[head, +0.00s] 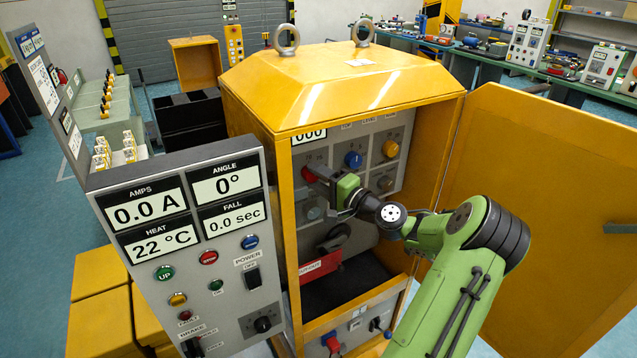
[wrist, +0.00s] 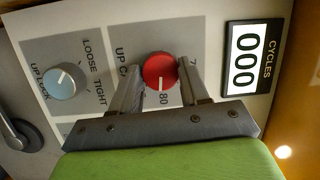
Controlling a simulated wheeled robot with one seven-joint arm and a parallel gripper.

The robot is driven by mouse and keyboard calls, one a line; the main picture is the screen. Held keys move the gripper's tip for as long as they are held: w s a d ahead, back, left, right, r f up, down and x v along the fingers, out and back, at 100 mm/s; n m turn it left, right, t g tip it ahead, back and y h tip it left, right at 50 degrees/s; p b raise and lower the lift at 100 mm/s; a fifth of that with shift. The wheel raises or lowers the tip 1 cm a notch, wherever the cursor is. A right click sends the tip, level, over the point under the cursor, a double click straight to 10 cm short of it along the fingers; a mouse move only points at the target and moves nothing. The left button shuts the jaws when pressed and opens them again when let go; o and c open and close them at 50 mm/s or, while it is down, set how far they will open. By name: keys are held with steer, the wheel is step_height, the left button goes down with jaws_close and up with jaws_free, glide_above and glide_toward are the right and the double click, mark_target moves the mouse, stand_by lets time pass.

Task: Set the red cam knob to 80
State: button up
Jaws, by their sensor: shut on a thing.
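The red cam knob (wrist: 160,71) sits on the grey panel, between the two fingers of my gripper (wrist: 161,82) in the wrist view. The fingers are shut on its sides. A white pointer mark on the knob points down in the picture, towards the printed "80" beside it. In the head view the red knob (head: 309,174) shows partly, at the left of the panel inside the yellow cabinet. My gripper (head: 322,178) reaches it there from the right, and its fingertips are partly hidden.
A light blue knob (wrist: 66,81) with "LOOSE" and "TIGHT" labels is left of my gripper in the wrist view. A cycles counter (wrist: 249,57) reads 000. In the head view, blue (head: 354,159) and yellow (head: 390,148) knobs sit nearby. The open yellow door (head: 545,190) stands right of my arm.

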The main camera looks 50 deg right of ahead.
steer(key=shift+n, duration=0.6)
steer(key=o, duration=1.1)
steer(key=shift+c, duration=0.2)
steer(key=shift+s, duration=0.1)
steer(key=s+b, duration=0.2)
steer(key=s, duration=1.3)
steer(key=shift+s, duration=0.3)
